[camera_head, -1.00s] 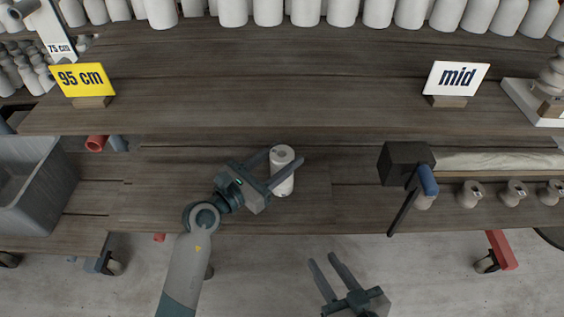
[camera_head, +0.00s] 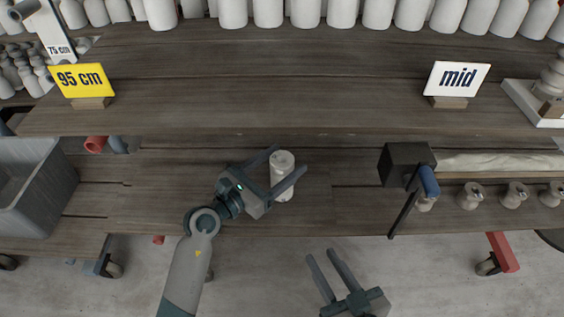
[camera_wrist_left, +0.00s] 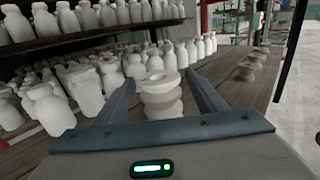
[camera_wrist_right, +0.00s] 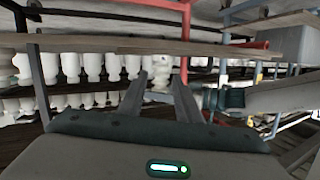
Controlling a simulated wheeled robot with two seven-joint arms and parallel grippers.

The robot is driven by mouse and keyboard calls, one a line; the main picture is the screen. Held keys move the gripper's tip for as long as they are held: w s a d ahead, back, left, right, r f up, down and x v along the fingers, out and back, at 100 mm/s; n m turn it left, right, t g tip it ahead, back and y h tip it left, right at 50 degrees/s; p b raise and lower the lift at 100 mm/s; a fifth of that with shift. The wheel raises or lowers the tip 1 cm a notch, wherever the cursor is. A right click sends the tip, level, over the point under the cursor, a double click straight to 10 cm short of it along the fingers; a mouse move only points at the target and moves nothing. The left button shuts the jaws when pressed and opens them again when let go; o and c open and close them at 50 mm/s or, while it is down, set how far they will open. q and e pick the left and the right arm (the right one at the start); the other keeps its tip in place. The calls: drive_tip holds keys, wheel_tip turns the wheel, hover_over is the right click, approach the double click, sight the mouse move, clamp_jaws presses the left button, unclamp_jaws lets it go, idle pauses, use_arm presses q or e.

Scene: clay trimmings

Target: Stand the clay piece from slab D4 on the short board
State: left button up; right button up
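A pale, ribbed clay piece (camera_head: 282,166) stands upright at the lower wooden shelf, in the middle of the head view. My left gripper (camera_head: 291,158) is open, with one finger on each side of the piece. In the left wrist view the ribbed piece (camera_wrist_left: 161,98) shows between the fingers, with narrow gaps beside it. The lower finger hides part of it in the head view, and its base is hard to see. My right gripper (camera_head: 322,253) is open and empty, low over the floor side. I cannot make out the short board or a D4 label.
The upper shelf (camera_head: 270,85) overhangs behind, with a row of white vessels, a yellow "95 cm" sign (camera_head: 82,79) and a "mid" sign (camera_head: 458,77). A grey bin (camera_head: 32,190) is left. A dark block with a blue handle (camera_head: 428,180) and several small pieces are right.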

use_arm(q)
drive_tip(key=shift+s+a, duration=0.4)
drive_tip(key=v, duration=1.1)
use_arm(e)
drive_tip(key=shift+s+d+f+g, duration=0.1)
drive_tip(key=shift+d+f+g, duration=0.1)
drive_tip(key=shift+f, duration=0.25)
drive_tip(key=shift+s+d+f+g, duration=0.1)
drive_tip(key=shift+f+g, duration=0.1)
drive_tip(key=shift+f, duration=0.2)
use_arm(q)
drive_tip(key=shift+d+r, duration=0.1)
drive_tip(key=shift+r, duration=0.1)
use_arm(e)
drive_tip(key=shift+a, duration=0.1)
